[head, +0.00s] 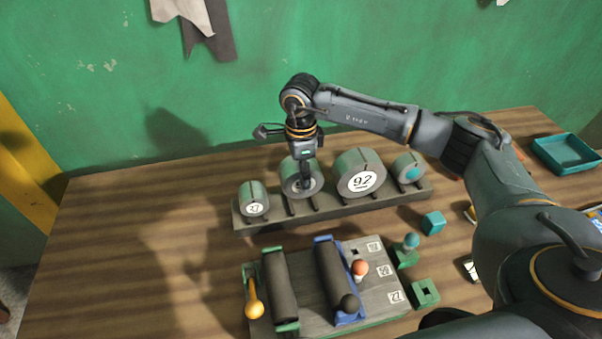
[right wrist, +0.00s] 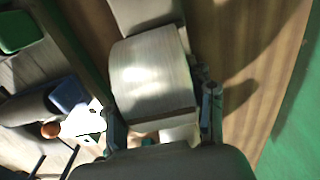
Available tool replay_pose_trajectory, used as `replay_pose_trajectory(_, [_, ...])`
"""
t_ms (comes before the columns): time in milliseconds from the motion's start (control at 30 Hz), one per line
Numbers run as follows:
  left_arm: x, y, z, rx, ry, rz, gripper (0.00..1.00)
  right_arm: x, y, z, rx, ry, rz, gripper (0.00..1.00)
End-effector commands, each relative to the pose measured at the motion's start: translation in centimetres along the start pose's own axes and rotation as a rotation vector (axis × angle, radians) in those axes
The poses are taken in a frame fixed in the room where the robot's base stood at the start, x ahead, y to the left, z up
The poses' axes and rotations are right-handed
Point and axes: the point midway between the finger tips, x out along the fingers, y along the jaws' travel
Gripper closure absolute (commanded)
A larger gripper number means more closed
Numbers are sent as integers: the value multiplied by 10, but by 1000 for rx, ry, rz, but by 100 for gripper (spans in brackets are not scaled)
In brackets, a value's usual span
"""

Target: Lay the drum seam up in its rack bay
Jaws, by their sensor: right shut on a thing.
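A grey-green drum (head: 290,172) with a white label sits at the second place from the left on the long grey rack (head: 325,212). My right gripper (head: 305,180) comes down over it from above and is shut on it; a finger hides part of its label. In the right wrist view the pale drum (right wrist: 150,80) lies between the fingers, with a dark line across it near the gripper; I cannot tell whether this is its seam. It appears to rest in or just above its bay. My left gripper is not in view.
Other drums stand on the rack: one labelled 27 (head: 254,199), a large one labelled 92 (head: 360,174), and a small teal-dotted one (head: 409,169). In front is a panel (head: 375,280) with rollers and knobs. A teal cube (head: 433,222) and tray (head: 566,154) are right. The table's left is clear.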

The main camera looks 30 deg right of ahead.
Motion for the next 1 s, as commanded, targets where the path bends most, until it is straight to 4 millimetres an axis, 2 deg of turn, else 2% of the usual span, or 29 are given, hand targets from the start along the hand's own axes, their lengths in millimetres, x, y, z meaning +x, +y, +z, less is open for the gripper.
replay_pose_trajectory(1000, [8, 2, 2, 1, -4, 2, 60, -1, 0, 0, 0, -1, -1, 88])
